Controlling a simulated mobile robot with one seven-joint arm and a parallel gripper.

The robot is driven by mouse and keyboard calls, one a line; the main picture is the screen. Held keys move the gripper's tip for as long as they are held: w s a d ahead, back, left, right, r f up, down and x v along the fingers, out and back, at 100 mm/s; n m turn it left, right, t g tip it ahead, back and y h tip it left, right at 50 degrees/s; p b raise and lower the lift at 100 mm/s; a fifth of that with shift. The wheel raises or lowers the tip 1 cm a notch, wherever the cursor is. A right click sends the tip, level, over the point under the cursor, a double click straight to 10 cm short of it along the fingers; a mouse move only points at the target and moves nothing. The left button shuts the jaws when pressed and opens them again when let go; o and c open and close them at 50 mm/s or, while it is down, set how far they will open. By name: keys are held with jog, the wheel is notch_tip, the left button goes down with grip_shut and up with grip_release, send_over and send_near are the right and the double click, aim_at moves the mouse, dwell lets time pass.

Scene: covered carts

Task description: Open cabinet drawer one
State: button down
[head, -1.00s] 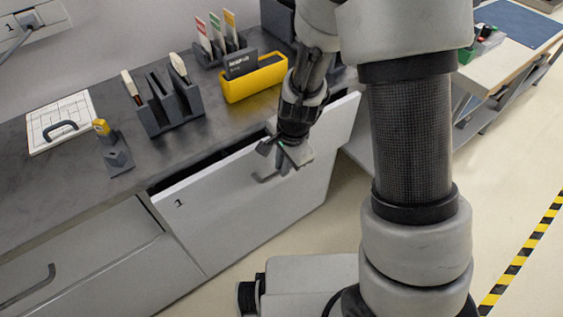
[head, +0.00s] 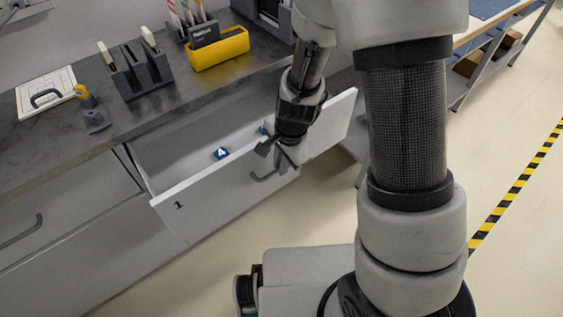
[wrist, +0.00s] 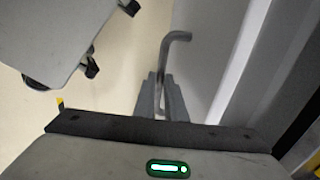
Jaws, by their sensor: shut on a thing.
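Drawer one (head: 215,196), with a light grey front marked 1, is pulled out from under the dark worktop. Its inside shows, with a blue block marked 4 (head: 221,153) and another small blue thing (head: 262,130) partly hidden by my arm. My gripper (head: 279,160) is at the drawer's bar handle (head: 266,178). In the wrist view the fingers (wrist: 161,95) are shut around one end of the handle (wrist: 176,38), which bends beyond them.
A closed cabinet front (head: 60,225) is at left. Floor (head: 500,150) is clear at right.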

jog(key=shift+s+d, duration=0.1)
jog(key=shift+s, duration=0.2)
jog(key=c, duration=2.1)
grip_release()
jog(key=s+r+p, duration=0.1)
jog(key=r+p, duration=0.1)
jog(key=r, duration=0.3)
jog(key=d+r+p, duration=0.1)
jog(key=r+p, duration=0.1)
jog(key=r, duration=0.4)
jog(key=s+d+r+p, duration=0.1)
jog(key=r+p, duration=0.1)
jog(key=r, duration=0.4)
jog(key=shift+s+p, duration=0.3)
jog(key=shift+s, duration=0.05)
jog(key=shift+a, duration=0.1)
